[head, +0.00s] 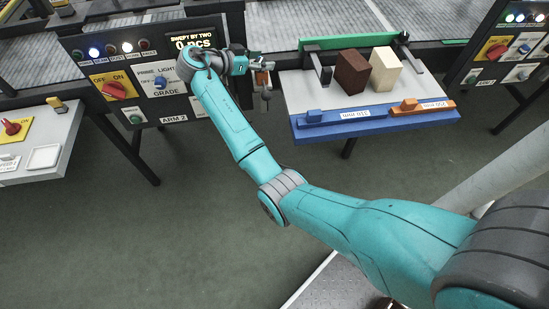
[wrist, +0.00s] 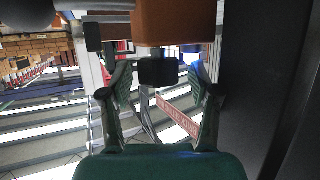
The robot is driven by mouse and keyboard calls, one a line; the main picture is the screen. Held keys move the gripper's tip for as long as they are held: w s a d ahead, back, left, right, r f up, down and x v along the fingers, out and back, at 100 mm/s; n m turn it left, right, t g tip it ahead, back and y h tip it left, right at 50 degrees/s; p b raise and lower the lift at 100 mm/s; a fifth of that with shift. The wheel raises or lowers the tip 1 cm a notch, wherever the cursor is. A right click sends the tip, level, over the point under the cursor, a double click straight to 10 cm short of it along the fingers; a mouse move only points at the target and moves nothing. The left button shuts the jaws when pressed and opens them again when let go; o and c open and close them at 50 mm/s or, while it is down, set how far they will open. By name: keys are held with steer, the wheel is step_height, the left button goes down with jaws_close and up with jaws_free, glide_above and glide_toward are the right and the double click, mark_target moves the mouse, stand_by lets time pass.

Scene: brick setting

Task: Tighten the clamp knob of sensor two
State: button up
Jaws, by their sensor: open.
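My gripper (head: 258,66) is at the right edge of the ARM 2 control panel, near a small orange-brown block (head: 262,79). In the wrist view my gripper (wrist: 160,92) is open, its two fingers apart. A dark, blocky piece (wrist: 158,71) shows between the fingertips, under a larger orange-brown body (wrist: 175,24); it may be the clamp knob, but I cannot tell for sure. I see no finger clearly touching it. A reddish tag (wrist: 178,116) with unreadable lettering shows between the fingers. In the head view my gripper partly hides this spot.
The ARM 2 panel (head: 130,103) with switches and lamps stands left of my gripper. A blue-edged table (head: 380,128) at right carries a dark brown block (head: 351,71) and a cream block (head: 385,69). A grey side table (head: 52,130) is at far left. The floor between is clear.

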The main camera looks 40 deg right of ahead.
steer(key=n+t, duration=0.4)
steer(key=t, duration=0.1)
steer(key=shift+s+f+n+y, duration=0.1)
steer(key=shift+s+n+y, duration=0.05)
steer(key=shift+n+y, duration=0.15)
steer(key=n+t+y, duration=0.2)
steer(key=n+t, duration=0.1)
steer(key=n+t+y, duration=0.1)
steer(key=n+t, duration=0.1)
steer(key=t, duration=0.1)
steer(key=shift+n+y, duration=0.4)
steer(key=shift+d+n+t+y, duration=0.1)
steer(key=shift+n+t+y, duration=0.75)
steer(key=shift+n+y, duration=0.7)
steer(key=shift+n+t+y, duration=0.85)
steer(key=shift+n+y, duration=0.7)
steer(key=n+y, duration=0.3)
steer(key=y, duration=0.1)
steer(key=shift+n+t, duration=0.3)
steer(key=shift+n+y, duration=0.3)
steer(key=shift+y, duration=0.1)
steer(key=v, duration=1.1)
steer(key=s+a+f+m+h, duration=0.1)
steer(key=s+a+f+m, duration=0.1)
steer(key=s+a+f, duration=0.4)
steer(key=s+a+f+m+h, duration=0.2)
steer(key=s+a+f, duration=0.5)
steer(key=a+f, duration=0.5)
